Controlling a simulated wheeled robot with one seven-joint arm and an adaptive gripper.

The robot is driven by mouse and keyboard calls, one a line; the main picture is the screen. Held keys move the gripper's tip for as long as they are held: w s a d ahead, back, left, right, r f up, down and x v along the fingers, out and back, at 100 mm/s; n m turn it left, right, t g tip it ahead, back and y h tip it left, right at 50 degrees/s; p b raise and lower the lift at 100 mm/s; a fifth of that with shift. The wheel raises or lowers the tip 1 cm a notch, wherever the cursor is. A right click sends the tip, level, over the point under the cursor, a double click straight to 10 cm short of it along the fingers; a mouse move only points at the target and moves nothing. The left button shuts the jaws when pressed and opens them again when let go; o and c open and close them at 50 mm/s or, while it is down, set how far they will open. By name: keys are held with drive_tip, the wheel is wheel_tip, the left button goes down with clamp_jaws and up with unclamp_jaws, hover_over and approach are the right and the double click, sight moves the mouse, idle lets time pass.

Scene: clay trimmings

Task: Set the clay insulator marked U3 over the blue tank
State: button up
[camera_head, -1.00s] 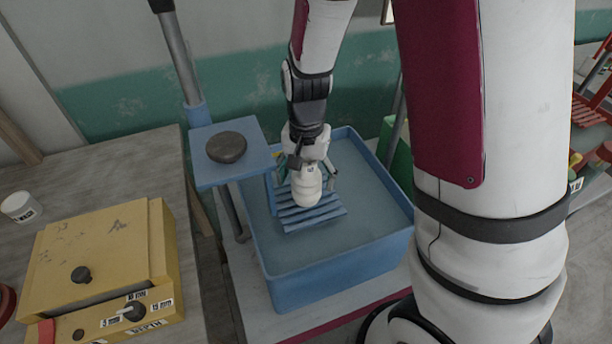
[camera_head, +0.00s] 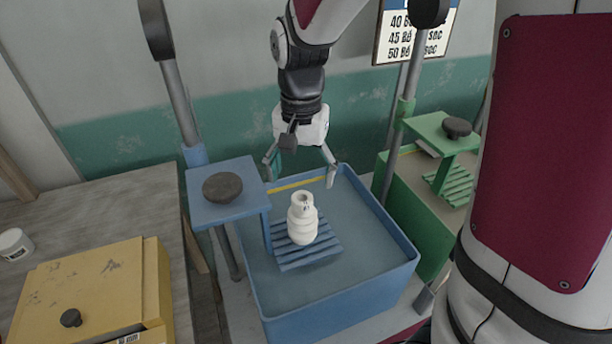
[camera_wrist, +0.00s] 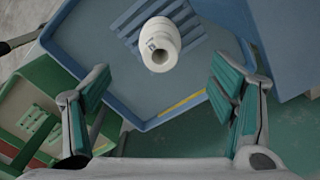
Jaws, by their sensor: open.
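The white clay insulator (camera_head: 302,222) stands upright on the blue slatted rack (camera_head: 325,252) over the blue tank (camera_head: 404,262). Its marking is too small to read. In the wrist view the insulator (camera_wrist: 160,48) is seen from above, on the slats (camera_wrist: 195,36) and inside the outline of the tank (camera_wrist: 75,35). My gripper (camera_head: 300,172) is open and empty, above and behind the insulator. In the wrist view the two jaws of my gripper (camera_wrist: 165,98) are wide apart, with the insulator beyond them and touching neither.
A blue platform (camera_head: 255,190) with a dark round weight (camera_head: 222,187) stands left of the tank. A green tank (camera_head: 405,215) with a similar rack (camera_head: 455,187) is at the right. A yellow box (camera_head: 85,290) sits on the left bench (camera_head: 110,205).

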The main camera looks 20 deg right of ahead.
drive_tip(key=s+d+r+n+t, duration=0.1)
drive_tip(key=s+r+n+t, duration=0.1)
drive_tip(key=s+r, duration=0.4)
drive_tip(key=s+d+r+n+t, duration=0.1)
drive_tip(key=s+r+n+t, duration=0.2)
drive_tip(key=s, duration=0.7)
wheel_tip(320, 180, up, 3)
drive_tip(key=shift+s+f+n, duration=0.1)
drive_tip(key=shift+s+n, duration=0.3)
drive_tip(key=shift+n, duration=0.8)
